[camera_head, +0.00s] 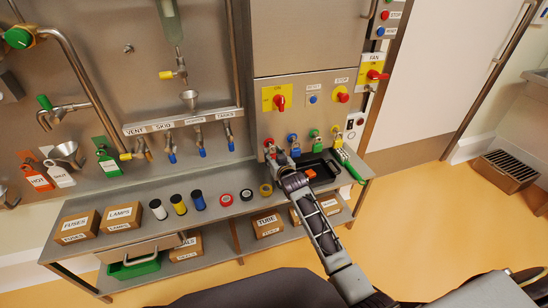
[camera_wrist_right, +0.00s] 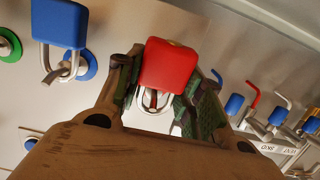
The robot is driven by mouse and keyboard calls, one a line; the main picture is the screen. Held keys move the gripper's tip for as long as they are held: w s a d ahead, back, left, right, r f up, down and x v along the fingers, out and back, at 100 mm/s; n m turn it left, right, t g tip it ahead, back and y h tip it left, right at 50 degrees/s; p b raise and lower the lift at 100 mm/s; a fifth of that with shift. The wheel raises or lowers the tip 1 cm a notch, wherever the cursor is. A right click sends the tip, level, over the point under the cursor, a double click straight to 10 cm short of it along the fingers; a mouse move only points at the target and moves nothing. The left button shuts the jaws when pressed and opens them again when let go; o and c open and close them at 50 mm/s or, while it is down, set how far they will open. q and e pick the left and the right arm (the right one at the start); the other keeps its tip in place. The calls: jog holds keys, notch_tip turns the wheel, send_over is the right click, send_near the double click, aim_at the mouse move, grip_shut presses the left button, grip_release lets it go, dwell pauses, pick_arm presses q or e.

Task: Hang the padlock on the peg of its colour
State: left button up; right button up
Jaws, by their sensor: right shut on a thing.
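The red padlock (camera_wrist_right: 167,66) sits between the fingers of my right gripper (camera_wrist_right: 155,85), which is shut on it. Its metal shackle points away from the body, towards the panel; I cannot tell whether a peg passes through it. In the head view my right gripper (camera_head: 277,161) is at the panel's lower left, under the red spot (camera_head: 268,142) of the peg row; the arm partly hides this place. My left gripper is not in view.
Blue (camera_head: 293,139), green (camera_head: 315,135) and yellow (camera_head: 336,131) spots continue the row to the right. A black tray (camera_head: 325,164) stands on the shelf below. Tape rolls (camera_head: 226,199) and coloured spools (camera_head: 179,205) stand left of my arm. Blue-handled valves (camera_head: 202,150) are on the wall.

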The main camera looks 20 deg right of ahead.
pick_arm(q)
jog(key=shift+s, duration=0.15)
pick_arm(e)
jog(key=shift+w+f, duration=0.2)
jog(key=shift+w, duration=0.15)
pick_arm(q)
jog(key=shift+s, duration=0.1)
pick_arm(e)
jog(key=shift+w+f, duration=0.1)
jog(key=o, duration=1.1)
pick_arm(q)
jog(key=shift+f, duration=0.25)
pick_arm(e)
jog(key=shift+s, duration=0.2)
jog(key=shift+v, duration=5.85)
